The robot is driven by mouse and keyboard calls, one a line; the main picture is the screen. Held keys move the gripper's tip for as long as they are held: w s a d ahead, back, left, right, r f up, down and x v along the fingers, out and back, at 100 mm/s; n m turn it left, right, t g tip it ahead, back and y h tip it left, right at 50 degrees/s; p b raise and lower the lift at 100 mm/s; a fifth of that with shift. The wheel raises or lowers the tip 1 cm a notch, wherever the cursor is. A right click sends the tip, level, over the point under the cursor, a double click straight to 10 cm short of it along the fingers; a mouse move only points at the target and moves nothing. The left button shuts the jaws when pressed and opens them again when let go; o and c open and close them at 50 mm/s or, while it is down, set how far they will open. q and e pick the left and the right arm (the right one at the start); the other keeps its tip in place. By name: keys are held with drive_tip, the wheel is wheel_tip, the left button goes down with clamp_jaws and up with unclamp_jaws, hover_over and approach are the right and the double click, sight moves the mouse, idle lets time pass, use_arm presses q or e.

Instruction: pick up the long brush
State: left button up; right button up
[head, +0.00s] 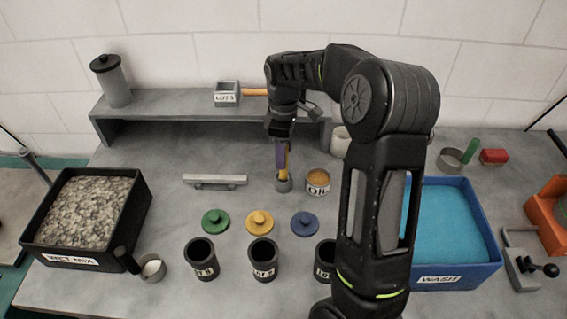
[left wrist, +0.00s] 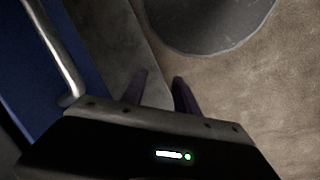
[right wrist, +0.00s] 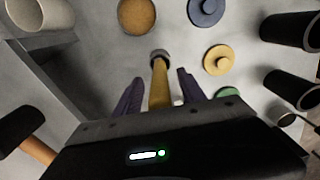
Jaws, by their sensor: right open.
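The long brush shows as a straight orange-yellow handle (right wrist: 159,88) standing about upright, its lower end at a small round grey base (head: 283,186) on the bench. My right gripper (head: 282,150) comes down over it from above with its purple fingers open. In the right wrist view the handle lies between my right gripper's fingers (right wrist: 160,78), with a visible gap to the finger on its right. The brush's bristles are not visible. My left gripper (left wrist: 159,78) shows only in the left wrist view, open and empty, away from the brush.
Green, yellow (head: 260,222) and blue lids and black cups (head: 202,260) are in front. A grey bar handle (head: 215,181) lies left.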

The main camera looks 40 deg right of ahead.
drive_tip(key=shift+c, duration=0.5)
clamp_jaws()
